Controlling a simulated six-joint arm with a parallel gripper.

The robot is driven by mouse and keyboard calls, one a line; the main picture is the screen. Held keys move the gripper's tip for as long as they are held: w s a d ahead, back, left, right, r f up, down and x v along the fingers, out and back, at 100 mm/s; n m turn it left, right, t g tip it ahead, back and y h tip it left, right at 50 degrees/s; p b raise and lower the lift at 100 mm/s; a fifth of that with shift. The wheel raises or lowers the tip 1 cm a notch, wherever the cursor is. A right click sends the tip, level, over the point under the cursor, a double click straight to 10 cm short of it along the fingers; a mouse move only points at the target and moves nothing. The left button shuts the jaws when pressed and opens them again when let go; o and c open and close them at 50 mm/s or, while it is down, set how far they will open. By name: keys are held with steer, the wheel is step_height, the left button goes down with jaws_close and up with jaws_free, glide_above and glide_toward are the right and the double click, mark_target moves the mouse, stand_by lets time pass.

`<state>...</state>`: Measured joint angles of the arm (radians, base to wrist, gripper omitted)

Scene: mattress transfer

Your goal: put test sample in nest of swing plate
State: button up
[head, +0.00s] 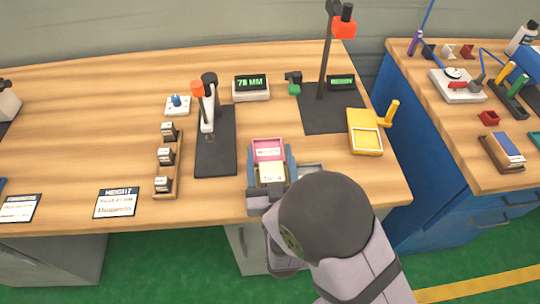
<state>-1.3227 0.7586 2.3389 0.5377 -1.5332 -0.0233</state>
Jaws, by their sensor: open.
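The swing plate (355,115) is yellow, with a square recessed nest (367,140) and an upright yellow handle (391,112), at the right of the wooden bench. The nest looks empty. A blue-grey holder (291,165) near the bench's front edge contains a pink piece (269,147) and a cream labelled block (271,173), which may be the test sample; the labels are too small to read. My gripper (264,202) is at the front of this holder, open, its fingers largely hidden. I cannot tell whether it touches the cream block.
A black stand with an orange-topped post (200,100) and a taller stand with a red head (343,27) rise from the bench. A display (251,87) reads about 70 MM. A wooden rack (169,177) holds small blocks. Bench left is mostly clear; a blue cabinet bench (420,150) stands right.

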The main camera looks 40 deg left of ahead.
mark_target(272, 182)
steer(key=b+v, duration=0.1)
steer(key=v, duration=0.5)
steer(key=shift+s+f, duration=0.1)
steer(key=shift+s, duration=0.1)
steer(key=shift+o, duration=0.5)
steer(key=shift+s+d+b, duration=0.3)
steer(key=shift+s+d, duration=0.1)
steer(key=shift+p, duration=0.4)
steer(key=r+p, duration=0.1)
steer(key=p, duration=0.2)
steer(key=shift+p, duration=0.7)
steer(key=shift+p, duration=0.6)
steer(key=shift+d+f+p, duration=0.1)
steer(key=shift+f+p, duration=0.05)
steer(key=shift+p, duration=0.25)
